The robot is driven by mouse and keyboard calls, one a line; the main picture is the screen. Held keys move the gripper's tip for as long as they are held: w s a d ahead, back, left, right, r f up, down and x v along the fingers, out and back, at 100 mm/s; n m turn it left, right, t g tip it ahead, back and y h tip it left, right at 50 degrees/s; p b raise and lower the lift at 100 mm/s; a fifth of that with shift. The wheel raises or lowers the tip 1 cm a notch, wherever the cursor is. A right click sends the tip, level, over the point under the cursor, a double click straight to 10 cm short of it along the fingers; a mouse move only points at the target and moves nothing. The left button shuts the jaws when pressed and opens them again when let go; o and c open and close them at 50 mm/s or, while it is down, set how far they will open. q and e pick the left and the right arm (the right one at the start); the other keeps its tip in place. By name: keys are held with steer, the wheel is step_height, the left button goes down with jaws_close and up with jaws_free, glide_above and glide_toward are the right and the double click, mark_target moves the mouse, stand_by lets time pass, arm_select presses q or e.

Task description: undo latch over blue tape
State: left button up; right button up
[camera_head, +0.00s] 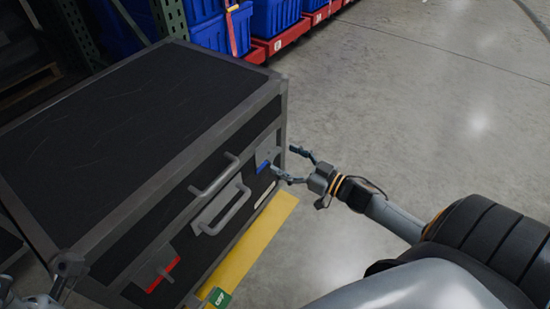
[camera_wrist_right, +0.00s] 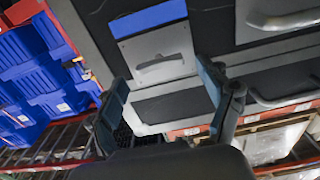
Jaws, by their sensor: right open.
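A large black case (camera_head: 130,110) with grey metal edges stands at the left of the head view. Blue tape (camera_head: 264,167) marks a metal latch plate (camera_head: 268,154) near the far end of its front side. In the right wrist view the blue tape (camera_wrist_right: 148,18) lies along one edge of the latch plate (camera_wrist_right: 145,48), which carries a small latch lever (camera_wrist_right: 160,62). My right gripper (camera_head: 283,162) is open at this latch; in the wrist view its fingers (camera_wrist_right: 161,76) lie either side of the plate. Contact cannot be told. My left gripper (camera_head: 62,272) is partly in view at bottom left.
Two metal handles (camera_head: 222,208) stick out mid-front. A second latch on red tape (camera_head: 163,275) sits at the near end. A yellow strip (camera_head: 250,243) and a green block (camera_head: 219,297) lie below. Blue totes (camera_head: 275,17) stand behind. The floor at right is clear.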

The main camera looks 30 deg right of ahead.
mark_target(278, 156)
steer(key=shift+b+x, duration=0.45)
steer(key=shift+x, duration=1.5)
steer(key=c, duration=1.2)
